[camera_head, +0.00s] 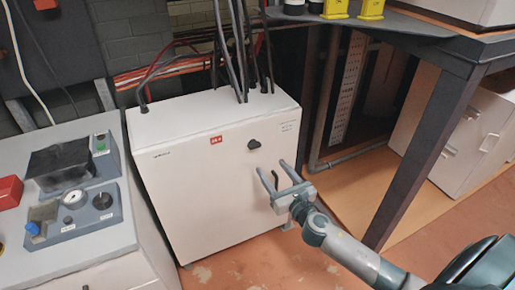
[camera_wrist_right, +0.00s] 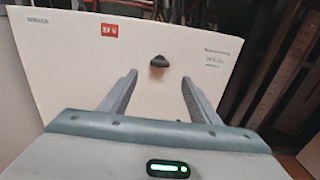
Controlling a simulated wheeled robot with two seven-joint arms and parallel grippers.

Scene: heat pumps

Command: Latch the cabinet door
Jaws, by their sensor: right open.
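The cabinet (camera_head: 200,190) is a white box with a red label and a small black latch knob (camera_head: 254,144) near the upper right of its front door. The door looks closed against the body. In the right wrist view the knob (camera_wrist_right: 159,62) sits just beyond the fingertips, roughly between them. My right gripper (camera_head: 270,172) is open and empty in front of the door, a little below and right of the knob. The right gripper's fingers also show in the wrist view (camera_wrist_right: 157,85). My left gripper is not in view.
A grey bench with a control panel (camera_head: 85,205) stands to the left. Black cables (camera_head: 235,50) rise from the cabinet's top. A dark table leg (camera_head: 425,150) and table stand to the right. The floor (camera_head: 250,265) in front of the cabinet is clear.

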